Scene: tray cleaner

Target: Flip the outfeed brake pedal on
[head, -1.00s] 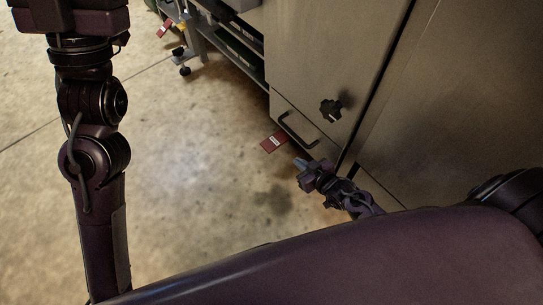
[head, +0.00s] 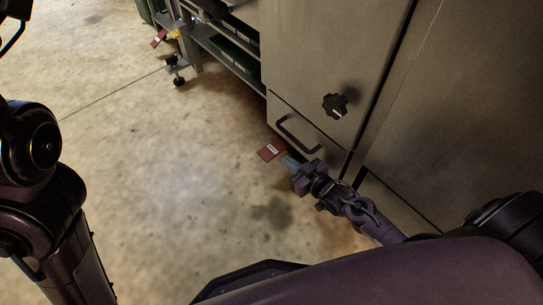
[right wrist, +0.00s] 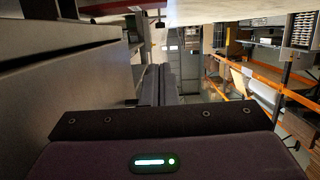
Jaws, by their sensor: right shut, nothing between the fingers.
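A flat red pedal (head: 271,149) with a white label sticks out low beside the steel cabinet, just above the floor. A second, smaller red pedal (head: 159,38) with a pale label shows farther off at the upper left, by the rack. I cannot read either label, so I cannot tell which is the outfeed one. My right gripper (head: 289,162) is shut and empty, its bluish fingertips close to the nearer pedal's right side; contact is unclear. Its fingers also show in the right wrist view (right wrist: 160,88). My left gripper is out of view.
The steel cabinet (head: 320,55) has a black knob (head: 335,104) and a dark bar handle (head: 297,132) above my right gripper. A rack with shelves (head: 225,45) stands beyond it. The concrete floor on the left is clear.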

